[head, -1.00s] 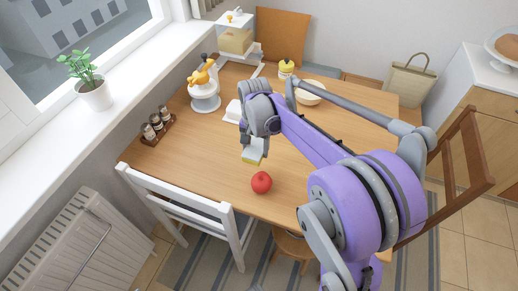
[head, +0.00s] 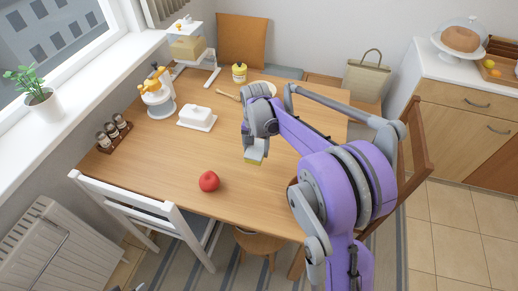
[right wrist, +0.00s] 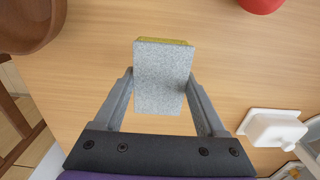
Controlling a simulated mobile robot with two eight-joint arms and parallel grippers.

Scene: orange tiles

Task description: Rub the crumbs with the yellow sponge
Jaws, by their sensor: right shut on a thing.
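My right gripper (right wrist: 162,78) is shut on the sponge (right wrist: 162,88), with a finger on each side of it. The sponge has a grey face and a yellow layer along its far edge. In the head view the sponge (head: 254,156) hangs below the gripper, over the wooden table (head: 170,160), right of the apple. I cannot tell whether it touches the table. I make out no crumbs in either view; the arm and sponge hide part of the tabletop. My left gripper is not in view.
A red apple (head: 209,181) lies near the front edge. A white butter dish (head: 197,117), spice rack (head: 114,133) and orange-white juicer (head: 158,95) stand left. A brown round object (right wrist: 25,22) is at the wrist view's upper left. A white chair (head: 140,205) stands in front.

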